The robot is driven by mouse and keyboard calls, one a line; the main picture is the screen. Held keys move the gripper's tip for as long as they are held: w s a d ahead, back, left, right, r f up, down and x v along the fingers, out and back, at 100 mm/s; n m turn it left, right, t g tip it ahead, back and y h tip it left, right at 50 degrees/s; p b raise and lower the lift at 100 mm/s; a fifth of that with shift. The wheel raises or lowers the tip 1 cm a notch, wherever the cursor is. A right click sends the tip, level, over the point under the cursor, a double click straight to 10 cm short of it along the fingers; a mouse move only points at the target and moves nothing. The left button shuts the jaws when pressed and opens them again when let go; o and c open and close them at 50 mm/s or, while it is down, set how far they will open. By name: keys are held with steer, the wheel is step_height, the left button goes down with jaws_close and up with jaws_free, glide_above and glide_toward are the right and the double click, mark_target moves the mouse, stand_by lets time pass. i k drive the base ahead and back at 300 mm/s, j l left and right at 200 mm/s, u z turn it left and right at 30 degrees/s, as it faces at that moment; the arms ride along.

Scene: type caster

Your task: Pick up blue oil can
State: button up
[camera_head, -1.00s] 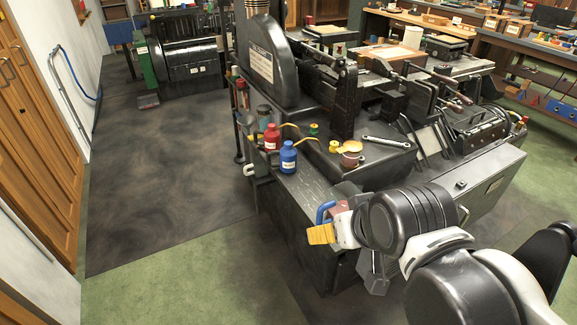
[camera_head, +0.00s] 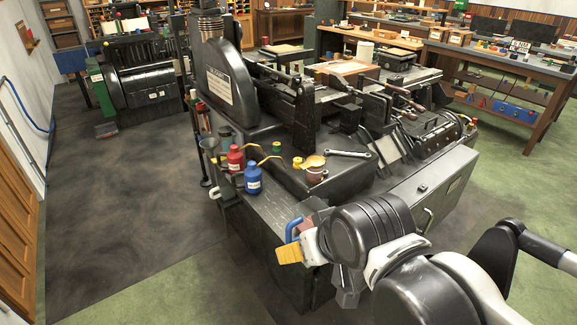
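The blue oil can (camera_head: 253,178), with a white label and a yellow spout, stands upright on the near left end of the black type caster (camera_head: 270,205). A red oil can (camera_head: 235,158) stands just behind it to the left. My gripper (camera_head: 292,242) is in front of the machine, nearer the camera and to the lower right of the blue can, apart from it. A yellow pad and a blue part show at its end. Its finger gap is not clear from this angle.
A wrench (camera_head: 348,154) and a small brown pot (camera_head: 315,175) lie on the machine to the right of the cans. A tall curved black housing (camera_head: 228,88) rises behind them. The dark floor (camera_head: 120,200) at the left is clear.

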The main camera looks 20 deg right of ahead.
mark_target(252, 174)
steer(key=i+j+z, duration=0.25)
steer(key=i+j, duration=0.2)
steer(key=j, duration=0.15)
steer(key=i+j+z, duration=0.25)
steer(key=j, duration=0.4)
steer(key=i+j+z, duration=0.15)
steer(key=i+j, duration=0.15)
steer(key=i+j+z, duration=0.1)
steer(key=j, duration=0.35)
